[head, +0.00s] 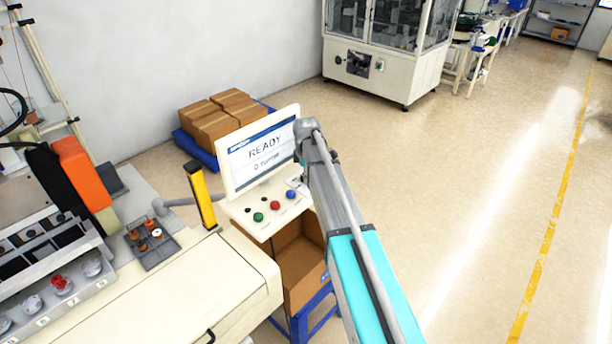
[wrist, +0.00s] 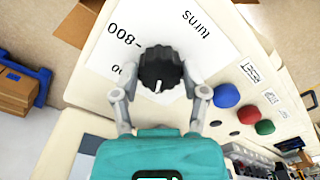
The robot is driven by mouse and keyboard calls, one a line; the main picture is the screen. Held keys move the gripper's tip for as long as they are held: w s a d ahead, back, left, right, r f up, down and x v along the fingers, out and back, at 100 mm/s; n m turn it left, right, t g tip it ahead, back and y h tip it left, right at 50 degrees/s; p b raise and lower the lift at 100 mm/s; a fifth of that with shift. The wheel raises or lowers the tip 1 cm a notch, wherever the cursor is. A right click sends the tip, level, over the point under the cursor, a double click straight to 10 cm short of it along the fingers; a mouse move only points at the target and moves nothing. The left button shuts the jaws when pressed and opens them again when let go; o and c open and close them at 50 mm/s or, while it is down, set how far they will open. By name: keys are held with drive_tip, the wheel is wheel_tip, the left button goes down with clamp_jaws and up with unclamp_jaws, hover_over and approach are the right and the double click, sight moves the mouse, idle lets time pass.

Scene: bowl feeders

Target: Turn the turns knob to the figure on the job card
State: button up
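The black turns knob (wrist: 160,68) with a white pointer mark is on a white panel in the wrist view. Printing beside it reads "turns" and "-800", with another figure partly hidden. The pointer mark points down in that view. My gripper (wrist: 160,76) has one finger on each side of the knob, with the tips close to its edges. I cannot tell whether they touch it. In the head view the white screen (head: 258,154) reads "READY" with what looks like "0 turns" below. My arm hides the knob there. I make out no job card.
Green, red and blue buttons (head: 275,205) sit below the screen. A yellow post (head: 201,195) and a grey tray of small parts (head: 152,245) stand to the left. Cardboard boxes (head: 220,116) are behind. The floor (head: 480,190) to the right is clear.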

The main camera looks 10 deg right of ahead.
drive_tip(key=c, duration=0.5)
drive_tip(key=shift+o, duration=0.2)
drive_tip(key=shift+m, duration=0.5)
drive_tip(key=m, duration=0.9)
drive_tip(key=shift+w+m, duration=0.1)
drive_tip(key=shift+m, duration=0.3)
drive_tip(key=m, duration=1.3)
